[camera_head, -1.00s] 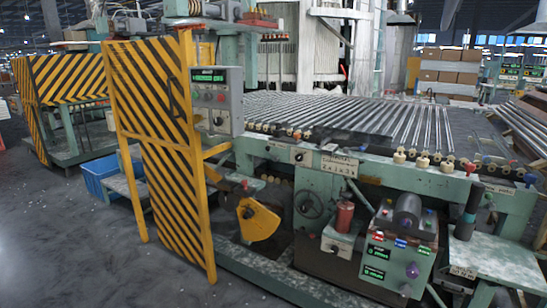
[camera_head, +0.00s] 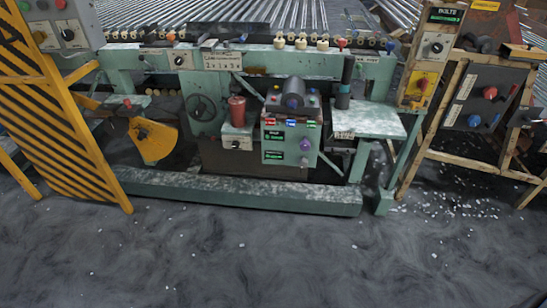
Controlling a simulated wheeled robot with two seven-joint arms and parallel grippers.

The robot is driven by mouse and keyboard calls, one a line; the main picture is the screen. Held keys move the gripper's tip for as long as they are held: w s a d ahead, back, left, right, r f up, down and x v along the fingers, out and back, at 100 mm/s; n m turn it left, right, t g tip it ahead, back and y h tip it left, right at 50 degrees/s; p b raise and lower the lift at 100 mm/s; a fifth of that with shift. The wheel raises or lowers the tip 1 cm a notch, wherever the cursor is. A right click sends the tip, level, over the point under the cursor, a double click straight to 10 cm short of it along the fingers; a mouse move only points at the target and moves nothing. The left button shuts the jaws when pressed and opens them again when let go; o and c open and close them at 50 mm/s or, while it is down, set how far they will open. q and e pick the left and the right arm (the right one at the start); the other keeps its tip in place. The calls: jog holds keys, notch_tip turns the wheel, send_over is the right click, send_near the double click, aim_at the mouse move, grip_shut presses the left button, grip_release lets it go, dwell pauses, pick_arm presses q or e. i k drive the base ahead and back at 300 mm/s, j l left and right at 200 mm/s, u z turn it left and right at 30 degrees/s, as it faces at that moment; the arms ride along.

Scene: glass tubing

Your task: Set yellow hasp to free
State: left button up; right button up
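I cannot tell for sure which part is the yellow hasp. On the right, a tall panel headed "BOLTS" (camera_head: 447,15) carries a yellow plate (camera_head: 420,90) with a small red knob on it; its setting is too small to read. A larger yellow plate-like part (camera_head: 153,141) with a dark knob sits low on the left of the green machine. Neither of my grippers is in view.
The green machine frame (camera_head: 240,192) crosses the view, with a green control box (camera_head: 289,142), a red cylinder (camera_head: 237,111) and a handwheel (camera_head: 201,107). A striped yellow barrier (camera_head: 50,110) stands left. The grey floor in front is open, with white fragments scattered on it.

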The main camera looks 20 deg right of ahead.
aim_at(413, 104)
jog(key=z, duration=1.8)
